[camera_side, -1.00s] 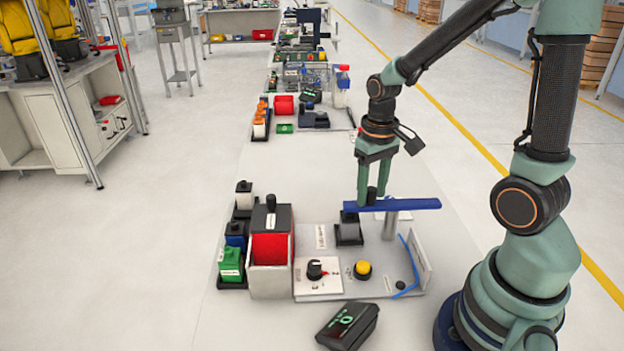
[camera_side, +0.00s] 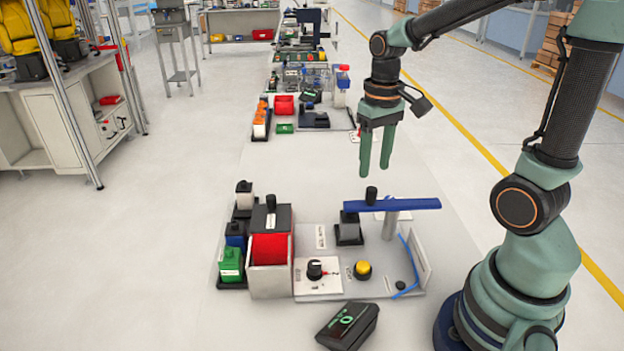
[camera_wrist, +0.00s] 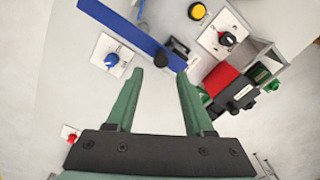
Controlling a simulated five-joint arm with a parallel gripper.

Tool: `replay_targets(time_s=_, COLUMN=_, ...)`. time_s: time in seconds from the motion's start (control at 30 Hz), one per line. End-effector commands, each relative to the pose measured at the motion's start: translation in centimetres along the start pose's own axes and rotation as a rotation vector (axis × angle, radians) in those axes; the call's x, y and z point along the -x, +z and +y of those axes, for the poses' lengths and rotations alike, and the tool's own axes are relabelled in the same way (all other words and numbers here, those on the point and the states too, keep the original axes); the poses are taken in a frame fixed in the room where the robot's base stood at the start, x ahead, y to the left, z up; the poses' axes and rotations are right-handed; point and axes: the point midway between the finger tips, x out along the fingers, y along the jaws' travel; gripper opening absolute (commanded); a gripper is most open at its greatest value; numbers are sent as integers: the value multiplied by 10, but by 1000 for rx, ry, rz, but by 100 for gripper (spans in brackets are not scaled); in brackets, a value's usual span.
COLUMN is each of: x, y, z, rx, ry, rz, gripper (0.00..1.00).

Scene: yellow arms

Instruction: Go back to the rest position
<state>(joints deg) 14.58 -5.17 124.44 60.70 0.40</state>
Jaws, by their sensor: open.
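My gripper (camera_side: 374,172) hangs above the work table, its two green fingers pointing down and apart with nothing between them. It is clear of the blue bar (camera_side: 405,204), which lies level on a post with a black knob (camera_side: 371,195) standing at its left part. In the wrist view my gripper (camera_wrist: 172,75) is open and empty, and the blue bar (camera_wrist: 125,30) crosses the view beyond the fingertips. A black block (camera_side: 348,230) sits below the bar's left end.
A panel with a black dial (camera_side: 315,270), a yellow button (camera_side: 363,269), a red bin (camera_side: 270,248) and a dark display box (camera_side: 347,325) stand near the front. Small green, blue and white containers are at the left.

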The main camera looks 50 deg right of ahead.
Motion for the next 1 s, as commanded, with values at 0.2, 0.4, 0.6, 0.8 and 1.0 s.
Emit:
replay_targets(time_s=0.2, x=6, y=0, z=0, rx=0, ry=0, rz=-1, gripper=52)
replay_targets(time_s=0.4, x=6, y=0, z=0, rx=0, ry=0, rz=0, gripper=52)
replay_targets(time_s=0.6, x=18, y=4, z=-11, rx=37, ry=-2, rz=69, gripper=52)
replay_targets(time_s=0.8, x=44, y=18, z=-39, rx=133, ry=-18, rz=249, gripper=52)
replay_targets(time_s=1.0, x=61, y=33, z=-61, rx=216, ry=-46, rz=409, gripper=52)
